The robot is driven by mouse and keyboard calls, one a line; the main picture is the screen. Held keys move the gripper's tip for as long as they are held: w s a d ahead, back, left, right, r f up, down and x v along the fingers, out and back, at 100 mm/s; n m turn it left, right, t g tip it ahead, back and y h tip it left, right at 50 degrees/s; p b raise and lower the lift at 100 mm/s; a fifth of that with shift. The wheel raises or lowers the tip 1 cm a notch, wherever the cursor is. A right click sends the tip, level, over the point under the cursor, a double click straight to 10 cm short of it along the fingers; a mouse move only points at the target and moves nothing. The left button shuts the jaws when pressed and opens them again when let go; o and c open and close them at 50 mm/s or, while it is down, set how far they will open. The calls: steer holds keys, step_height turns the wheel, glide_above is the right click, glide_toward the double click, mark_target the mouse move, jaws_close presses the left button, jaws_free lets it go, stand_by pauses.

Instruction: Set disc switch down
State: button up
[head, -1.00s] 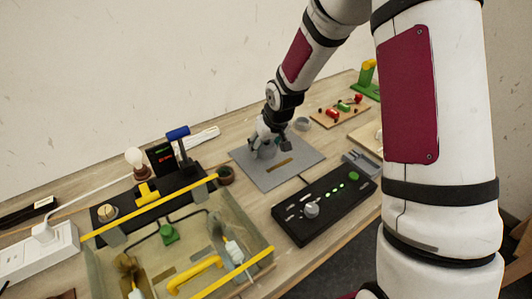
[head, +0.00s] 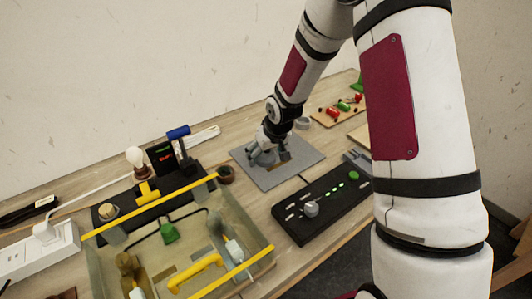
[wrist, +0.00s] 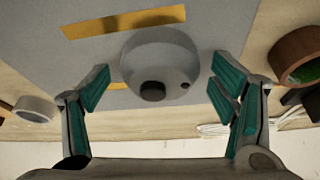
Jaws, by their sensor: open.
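The disc switch (wrist: 160,58) is a pale grey round piece with a dark round button and a small dark dot. In the wrist view it sits over the grey mat (wrist: 225,20), between the fingers of my gripper (wrist: 160,90). The fingers are spread wide, with a gap on both sides of the disc. It appears to rest on the mat. In the head view my gripper (head: 272,155) is low over the grey mat (head: 305,165) and largely hides the disc.
Yellow strips (wrist: 123,22) mark the mat. A brown tape roll (wrist: 296,55) and a pale roll (wrist: 36,108) flank it. In the head view, a black panel with lit green dots (head: 322,205) lies in front, a clear bin with yellow rims (head: 180,245) at left, a component board (head: 340,112) behind.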

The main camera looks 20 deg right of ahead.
steer(key=shift+r, duration=0.1)
steer(key=s+d+r+h+p, duration=0.1)
steer(key=s+r, duration=0.8)
steer(key=r, duration=0.4)
steer(key=s+r+h, duration=0.1)
steer(key=s+r, duration=0.9)
steer(key=r, duration=0.3)
steer(key=s+r+m, duration=0.1)
steer(key=s, duration=0.6)
steer(key=s+a+r+y, duration=0.1)
steer(key=s+r, duration=0.1)
steer(key=s, duration=0.5)
steer(key=shift+s+r+m+t, duration=0.2)
steer(key=shift+r+m+t, duration=0.1)
steer(key=shift+m, duration=0.1)
steer(key=shift+c, duration=0.6)
